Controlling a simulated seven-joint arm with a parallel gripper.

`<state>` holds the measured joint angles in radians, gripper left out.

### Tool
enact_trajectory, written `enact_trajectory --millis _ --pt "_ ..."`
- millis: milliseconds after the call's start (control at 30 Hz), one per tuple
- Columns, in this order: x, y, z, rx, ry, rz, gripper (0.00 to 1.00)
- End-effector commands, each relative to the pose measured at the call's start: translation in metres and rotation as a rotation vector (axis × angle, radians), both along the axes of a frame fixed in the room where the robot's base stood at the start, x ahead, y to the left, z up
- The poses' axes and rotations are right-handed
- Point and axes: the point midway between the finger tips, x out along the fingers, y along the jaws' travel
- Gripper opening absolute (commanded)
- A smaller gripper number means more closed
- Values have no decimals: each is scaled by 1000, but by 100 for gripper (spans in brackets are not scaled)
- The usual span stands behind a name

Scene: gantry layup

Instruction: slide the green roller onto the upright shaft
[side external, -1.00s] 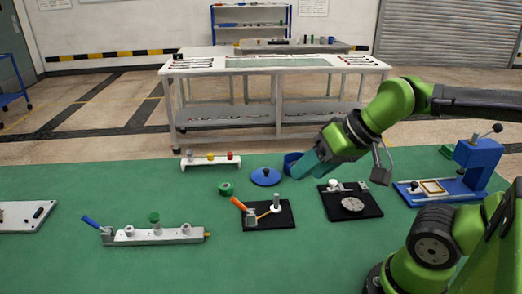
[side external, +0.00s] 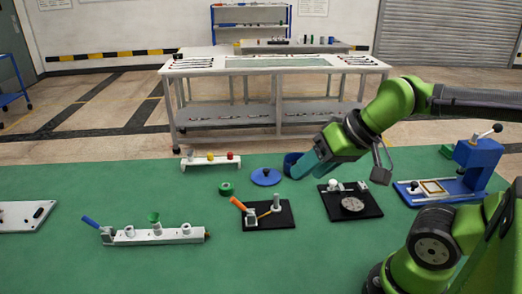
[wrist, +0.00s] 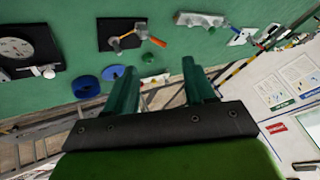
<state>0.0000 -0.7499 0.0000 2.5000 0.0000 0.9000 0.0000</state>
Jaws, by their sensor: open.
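The green roller (side external: 226,188) lies on the green mat, left of the blue disc. In the wrist view the roller (wrist: 148,57) shows small, beyond the fingertips. In the wrist view the black plate (wrist: 104,38) is at the top. My gripper (side external: 297,170) is open and empty, above the mat near the blue cup. Its two fingers (wrist: 160,82) show apart in the wrist view.
A blue disc (side external: 265,177) and a blue cup (side external: 292,160) stand near my gripper. A white peg rack (side external: 210,164) is at the back left. A black fixture (side external: 350,207) and a blue press (side external: 475,165) are at right; a white rail fixture (side external: 165,237) is at front left.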

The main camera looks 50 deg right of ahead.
Motion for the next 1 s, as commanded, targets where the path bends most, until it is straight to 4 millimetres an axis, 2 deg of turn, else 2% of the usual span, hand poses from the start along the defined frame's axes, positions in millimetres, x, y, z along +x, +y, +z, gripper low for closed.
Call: enact_trajectory --millis 33,200,467,567,667,767,1000 --pt "0 0 0 0 0 0 57" --pt "0 0 0 0 0 0 80" --pt "0 -1 0 0 1 -6 80" --pt "4 -7 -11 -1 50 -28 80" --pt "21 -16 -19 -5 112 -62 80" --pt "50 -27 -22 -22 178 -68 80" --pt "134 -60 -39 -112 285 136 80"
